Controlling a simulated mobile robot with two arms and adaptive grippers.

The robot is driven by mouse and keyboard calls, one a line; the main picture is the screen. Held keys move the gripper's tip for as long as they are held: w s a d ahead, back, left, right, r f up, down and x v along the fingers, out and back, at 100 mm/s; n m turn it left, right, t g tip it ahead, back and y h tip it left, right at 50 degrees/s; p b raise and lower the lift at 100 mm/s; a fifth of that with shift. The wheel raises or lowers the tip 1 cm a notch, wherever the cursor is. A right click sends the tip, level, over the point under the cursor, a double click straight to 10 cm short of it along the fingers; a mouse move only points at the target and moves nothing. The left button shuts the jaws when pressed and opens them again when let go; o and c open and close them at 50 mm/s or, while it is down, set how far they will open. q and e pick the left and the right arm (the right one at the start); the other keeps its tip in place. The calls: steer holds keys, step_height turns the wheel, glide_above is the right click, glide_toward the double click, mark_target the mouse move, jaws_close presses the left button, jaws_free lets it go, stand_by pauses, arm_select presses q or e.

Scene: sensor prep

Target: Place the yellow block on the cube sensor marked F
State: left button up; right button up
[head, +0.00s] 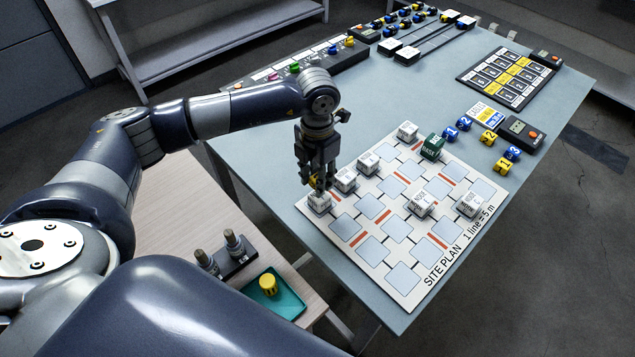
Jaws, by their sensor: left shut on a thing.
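My left gripper (318,181) points down over the near left corner of the site plan board (402,279). It is shut on a small yellow block (313,181), mostly hidden by the fingers. Directly below is a white cube sensor (319,203); I cannot tell whether the block touches it. Other white cube sensors stand on the board: two close beside the gripper (345,180) (368,163), one at the back (407,131), and two toward the right (421,205) (469,206). Their markings are too small to read, so I cannot tell which is F. My right gripper is out of view.
A green cube (432,147) stands at the board's back edge. Blue and yellow numbered blocks (488,139) lie beyond it. A teal tray (289,304) with a yellow knobbed piece (268,284) sits on the lower wooden table. The blue-grey table's middle (410,95) is clear.

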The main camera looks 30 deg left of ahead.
arm_select(q)
step_height(320, 180, down, 3)
steer(key=shift+f+p, duration=0.1)
steer(key=shift+p, duration=0.55)
steer(key=shift+f+b, duration=0.25)
steer(key=shift+b, duration=0.05)
steer(key=o, duration=0.9)
steer(key=shift+r, duration=0.1)
steer(key=shift+r+p, duration=0.2)
steer(key=shift+p, duration=0.1)
step_height(320, 180, up, 11)
steer(key=b, duration=0.3)
steer(key=shift+d+f, duration=0.1)
steer(key=shift+f, duration=0.1)
steer(key=shift+r, duration=0.6)
